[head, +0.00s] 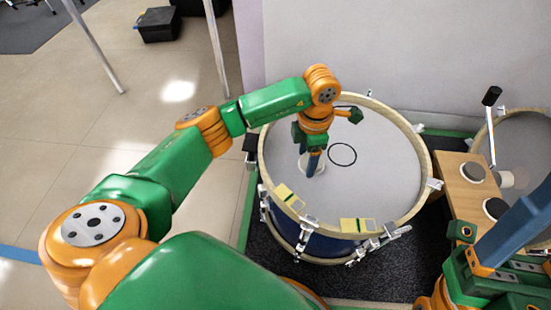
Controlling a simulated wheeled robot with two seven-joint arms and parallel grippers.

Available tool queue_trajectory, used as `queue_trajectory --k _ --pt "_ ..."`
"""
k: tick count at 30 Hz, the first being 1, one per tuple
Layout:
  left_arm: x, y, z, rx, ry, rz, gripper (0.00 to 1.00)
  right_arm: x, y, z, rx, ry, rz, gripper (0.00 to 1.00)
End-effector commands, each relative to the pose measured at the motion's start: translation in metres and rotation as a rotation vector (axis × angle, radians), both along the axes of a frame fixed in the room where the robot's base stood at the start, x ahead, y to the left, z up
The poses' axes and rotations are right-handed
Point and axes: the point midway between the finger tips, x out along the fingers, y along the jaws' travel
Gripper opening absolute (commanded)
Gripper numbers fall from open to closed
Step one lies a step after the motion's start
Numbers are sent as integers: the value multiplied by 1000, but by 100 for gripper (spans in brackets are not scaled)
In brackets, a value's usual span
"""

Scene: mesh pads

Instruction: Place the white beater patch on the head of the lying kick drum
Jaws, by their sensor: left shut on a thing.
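The kick drum lies with its pale grey head (380,190) facing up inside a wooden hoop. A black ring outline (342,154) is drawn on the head. My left gripper (312,167) points down over the head, just left of the ring. I cannot tell whether the patch touches the head. My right gripper (472,252) is at the lower right, beside the drum, partly cut off; its jaw opening is unclear.
A dark mat (290,262) lies underneath.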

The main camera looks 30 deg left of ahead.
Motion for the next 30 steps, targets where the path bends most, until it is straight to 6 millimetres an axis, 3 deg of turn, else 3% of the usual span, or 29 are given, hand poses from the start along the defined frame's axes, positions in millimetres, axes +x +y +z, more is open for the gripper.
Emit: queue_trajectory --k 13,14,16,17,26,30 --pt "0 0 -10 0 0 0 7 0 0 -7 -1 0 -1 62" --pt "0 0 -9 0 0 0 77 0 0 -6 -1 0 -1 62" --pt "0 0 -9 0 0 0 96 0 0 -6 -1 0 -1 62" --pt "0 0 -9 0 0 0 100 0 0 -6 -1 0 -1 62" --pt "0 0 -9 0 0 0 100 -1 -1 -4 2 -14 1 62" --pt "-14 7 10 0 -2 25 100 0 1 9 -6 3 -1 62"
